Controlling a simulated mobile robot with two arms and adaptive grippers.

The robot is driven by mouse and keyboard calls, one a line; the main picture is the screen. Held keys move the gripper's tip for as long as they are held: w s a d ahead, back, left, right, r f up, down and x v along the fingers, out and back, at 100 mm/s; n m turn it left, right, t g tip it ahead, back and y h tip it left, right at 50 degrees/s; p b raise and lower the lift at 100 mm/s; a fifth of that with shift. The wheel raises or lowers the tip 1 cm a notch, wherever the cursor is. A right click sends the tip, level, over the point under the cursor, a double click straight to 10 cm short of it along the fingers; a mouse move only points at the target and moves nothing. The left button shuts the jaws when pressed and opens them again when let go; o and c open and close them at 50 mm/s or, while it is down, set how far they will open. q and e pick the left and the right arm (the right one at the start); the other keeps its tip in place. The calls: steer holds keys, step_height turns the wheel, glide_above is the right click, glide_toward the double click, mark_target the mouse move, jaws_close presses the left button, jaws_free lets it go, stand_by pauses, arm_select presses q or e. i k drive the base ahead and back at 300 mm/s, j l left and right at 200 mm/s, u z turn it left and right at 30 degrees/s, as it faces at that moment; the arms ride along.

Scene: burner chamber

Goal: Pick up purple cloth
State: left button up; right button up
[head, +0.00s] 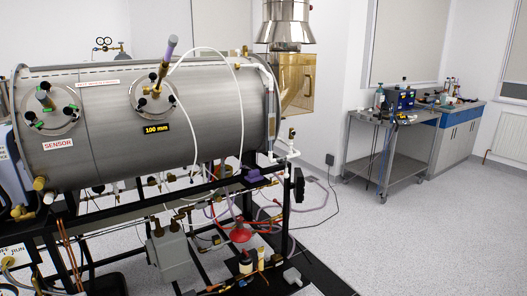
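A small dark purple thing (253,175) sits on the black frame under the right end of the steel burner chamber (200,115). It may be the purple cloth, but it is too small to tell its folds or edges. Neither of my grippers shows in the head view.
The chamber rests on a black frame crowded with hoses, fittings and a red funnel-like part (241,232). A grey cart (362,150) with tools stands at the back right, beside a blue-grey cabinet (455,135). The floor (420,230) at the right is clear.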

mark_target(254, 176)
steer(key=i+l+u, duration=0.1)
steer(key=i+l, duration=0.35)
steer(key=i+l+u, duration=0.1)
steer(key=i+l, duration=0.35)
steer(key=l, duration=0.2)
steer(key=i+l+u, duration=0.1)
steer(key=i+l, duration=0.35)
steer(key=l, duration=0.15)
